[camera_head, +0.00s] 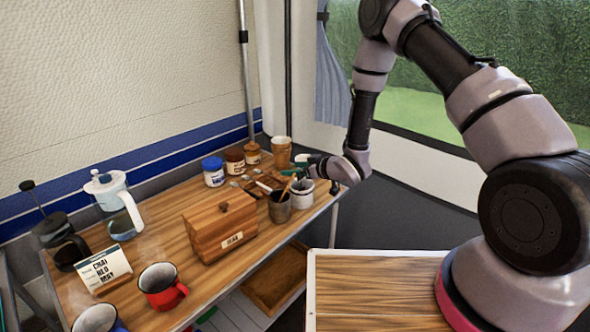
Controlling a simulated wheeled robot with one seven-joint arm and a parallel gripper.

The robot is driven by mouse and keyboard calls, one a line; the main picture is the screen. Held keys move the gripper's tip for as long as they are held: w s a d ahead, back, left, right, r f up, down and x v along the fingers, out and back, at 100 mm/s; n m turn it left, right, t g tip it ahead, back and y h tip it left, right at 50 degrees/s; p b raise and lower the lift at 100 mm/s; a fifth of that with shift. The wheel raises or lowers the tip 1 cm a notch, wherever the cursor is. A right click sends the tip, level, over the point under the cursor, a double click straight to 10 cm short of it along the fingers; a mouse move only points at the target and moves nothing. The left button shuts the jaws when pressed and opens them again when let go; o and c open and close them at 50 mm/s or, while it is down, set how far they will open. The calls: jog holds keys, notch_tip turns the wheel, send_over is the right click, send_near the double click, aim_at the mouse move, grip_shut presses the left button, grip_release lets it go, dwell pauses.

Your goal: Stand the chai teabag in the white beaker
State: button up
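My gripper (296,165) is at the far right end of the wooden table, small in view, with dark and green parts. It is just above and behind a pale, round, open-topped cup (302,197), which may be the white beaker. I cannot tell whether its fingers are open or shut, or whether they hold anything. I cannot make out the chai teabag. A small card (103,270) at the table's near left reads "CHAI" on its top line. A closed wooden box (220,228) with a front label stands mid-table.
A grey-brown cup (279,209) with utensils stands left of the pale cup. A tan cup (282,152) and lidded jars (213,174) stand behind. A red mug (163,288), blue mug (98,320), white pitcher (121,207) and dark press pot (60,238) are left.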

jog(key=shift+d, duration=0.1)
jog(key=v, duration=1)
jog(key=shift+s+d+r, duration=0.2)
jog(key=shift+r, duration=0.05)
dwell(0.4)
jog(key=w+d+r+m+t+h, duration=0.25)
jog(key=w+d+r+h, duration=0.3)
jog(key=d+r, duration=0.4)
jog(key=s+d+r+m+g+h, duration=0.1)
jog(key=d+r+m+h, duration=0.1)
jog(key=d+r, duration=0.35)
jog(key=s+d+r+m+h, duration=0.1)
jog(key=d+r+m, duration=0.15)
jog(key=r, duration=0.55)
jog(key=s+d+r+m+g+h, duration=0.15)
jog(key=s+d+r+m, duration=0.3)
jog(key=s+r, duration=0.6)
jog(key=s+r+m+g+y, duration=0.1)
jog(key=s+r+m, duration=0.2)
jog(key=s, duration=1.2)
jog(key=shift+s+a+r, duration=0.3)
jog(key=shift+r, duration=0.45)
